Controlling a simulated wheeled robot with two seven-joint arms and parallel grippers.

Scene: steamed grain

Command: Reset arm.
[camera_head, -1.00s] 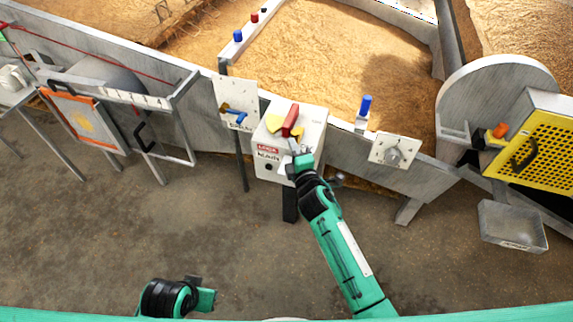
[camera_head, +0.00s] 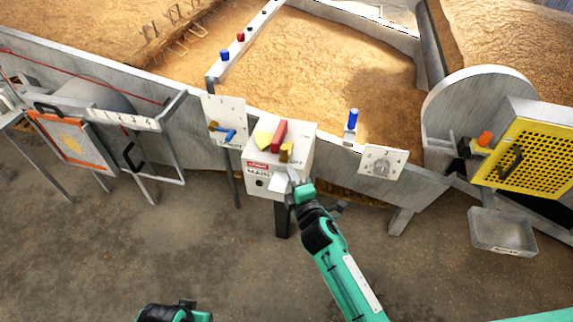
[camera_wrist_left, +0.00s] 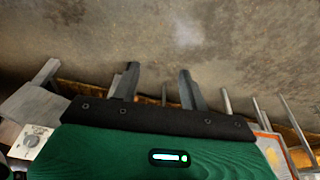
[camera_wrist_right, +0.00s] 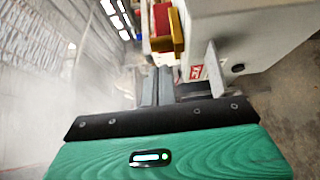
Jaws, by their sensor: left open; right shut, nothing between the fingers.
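My right gripper (camera_head: 293,178) is shut and empty, just in front of the white control box (camera_head: 304,142). The box carries a red handle (camera_head: 279,135) with yellow parts beside it; the gripper is below and apart from this handle. In the right wrist view the closed fingers (camera_wrist_right: 157,87) are side by side, with the red handle (camera_wrist_right: 163,20) ahead. My left gripper's fingers (camera_wrist_left: 158,88) are apart and empty, over bare floor in the left wrist view. In the head view only part of my left wrist shows at the bottom edge; its fingertips cannot be made out.
A metal trough wall with grain (camera_head: 330,60) runs behind the box. A panel with a blue handle (camera_head: 228,134) is left of it, a knob panel (camera_head: 382,163) right. A yellow perforated guard (camera_head: 540,150) and grey tray (camera_head: 502,232) stand far right. The front floor is clear.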

